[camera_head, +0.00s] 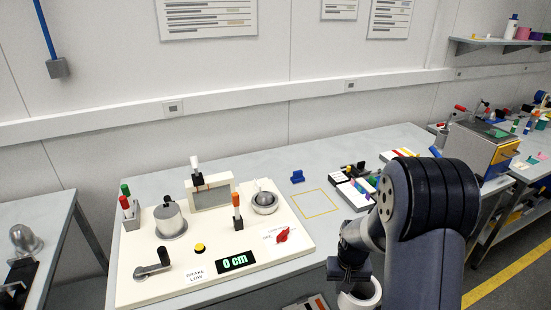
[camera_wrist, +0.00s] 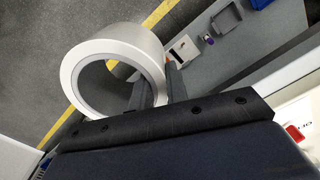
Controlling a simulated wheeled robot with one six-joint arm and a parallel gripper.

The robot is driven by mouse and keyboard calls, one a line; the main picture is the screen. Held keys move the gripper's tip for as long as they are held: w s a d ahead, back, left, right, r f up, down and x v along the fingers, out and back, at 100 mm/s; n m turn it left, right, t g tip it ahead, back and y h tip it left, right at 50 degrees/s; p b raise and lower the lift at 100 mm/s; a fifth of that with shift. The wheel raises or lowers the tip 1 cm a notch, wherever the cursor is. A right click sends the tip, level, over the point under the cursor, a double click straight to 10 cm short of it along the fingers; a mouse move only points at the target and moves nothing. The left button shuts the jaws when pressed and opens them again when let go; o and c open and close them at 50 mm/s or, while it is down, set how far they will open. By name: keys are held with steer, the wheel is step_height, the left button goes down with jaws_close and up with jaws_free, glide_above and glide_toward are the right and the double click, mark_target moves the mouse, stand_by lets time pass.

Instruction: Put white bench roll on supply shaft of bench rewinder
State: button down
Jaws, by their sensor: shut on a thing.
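The white bench roll (camera_wrist: 88,62) is a wide ring with an open core, and it also shows at the bottom of the head view (camera_head: 374,292). My gripper (camera_wrist: 158,88) is shut on its wall, one finger inside the core and one outside. In the head view my gripper (camera_head: 350,268) is off the right front of the bench rewinder (camera_head: 215,277), a cream board. The rewinder bears a grey metal drum (camera_head: 170,222) at left and a round metal fitting (camera_head: 264,203) at right. I cannot tell which is the supply shaft.
A yellow square outline (camera_head: 321,203) on the bench is empty. A tray of small items (camera_head: 354,190) stands beyond it.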

step_height(320, 180, up, 3)
steer(key=shift+p, duration=0.95)
steer(key=a+r+n, duration=0.7)
steer(key=a+n, duration=0.4)
steer(key=n, duration=0.2)
steer(key=a+r+n, duration=0.8)
steer(key=a+n, duration=0.3)
steer(key=n, duration=0.2)
steer(key=shift+w+a, duration=0.35)
steer(key=shift+w, duration=0.05)
